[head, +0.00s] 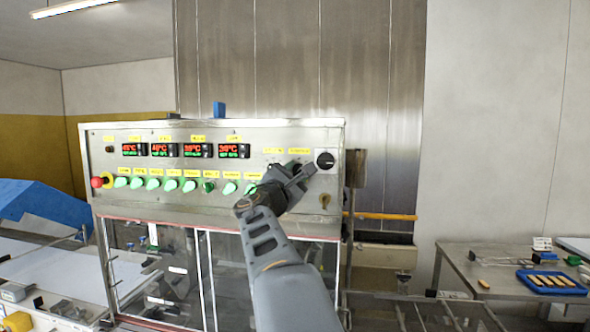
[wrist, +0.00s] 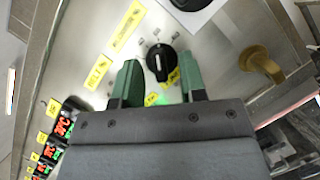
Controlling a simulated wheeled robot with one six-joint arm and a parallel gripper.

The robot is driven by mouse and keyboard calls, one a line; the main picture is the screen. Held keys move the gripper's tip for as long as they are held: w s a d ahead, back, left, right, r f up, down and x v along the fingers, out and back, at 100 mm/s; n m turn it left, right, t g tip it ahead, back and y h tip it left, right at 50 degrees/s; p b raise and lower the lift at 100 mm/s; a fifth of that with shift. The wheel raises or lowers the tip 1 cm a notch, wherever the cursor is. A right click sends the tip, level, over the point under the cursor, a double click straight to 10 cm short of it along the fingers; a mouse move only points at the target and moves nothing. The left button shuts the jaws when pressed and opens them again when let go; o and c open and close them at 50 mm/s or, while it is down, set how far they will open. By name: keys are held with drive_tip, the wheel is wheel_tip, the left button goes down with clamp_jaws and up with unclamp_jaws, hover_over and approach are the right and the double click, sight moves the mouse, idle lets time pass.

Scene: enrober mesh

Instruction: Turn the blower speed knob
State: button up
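A small round black knob (wrist: 160,60) with a white pointer line sits on the steel control panel (head: 225,140). A yellow label (wrist: 127,25) is beside it, with its text too blurred to read, so I cannot confirm it is the blower speed knob. My gripper (wrist: 160,75) is open, its two green fingers on either side of the line to the knob, with nothing between them that I can see held. In the head view my gripper (head: 297,174) is in front of the panel's right part and hides the small knob there.
A larger black rotary switch (head: 325,160) on a white plate is just right of my gripper. A brass-coloured handle (wrist: 262,65) is below it. Green lit buttons (head: 171,184), red displays (head: 195,150) and a red stop button (head: 97,182) line the panel to the left.

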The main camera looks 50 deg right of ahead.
drive_tip(key=shift+d, duration=0.2)
drive_tip(key=shift+c, duration=0.3)
clamp_jaws()
drive_tip(key=shift+n+b, duration=0.3)
drive_tip(key=shift+b, duration=0.05)
drive_tip(key=shift+f+n+t+b, duration=0.2)
drive_tip(key=shift+n+t+b, duration=0.2)
drive_tip(key=shift+n+b, duration=0.35)
drive_tip(key=shift+n+t+b, duration=0.6)
drive_tip(key=shift+n+b, duration=0.15)
drive_tip(key=shift+n, duration=0.3)
drive_tip(key=shift+s+d+r+n+t+y+b, duration=0.1)
drive_tip(key=shift+n+t+y+b, duration=0.15)
drive_tip(key=shift+n+t+b, duration=1)
drive_tip(key=shift+n+t+y+b, duration=0.25)
drive_tip(key=shift+n+t+b, duration=0.15)
drive_tip(key=shift+n, duration=1.95)
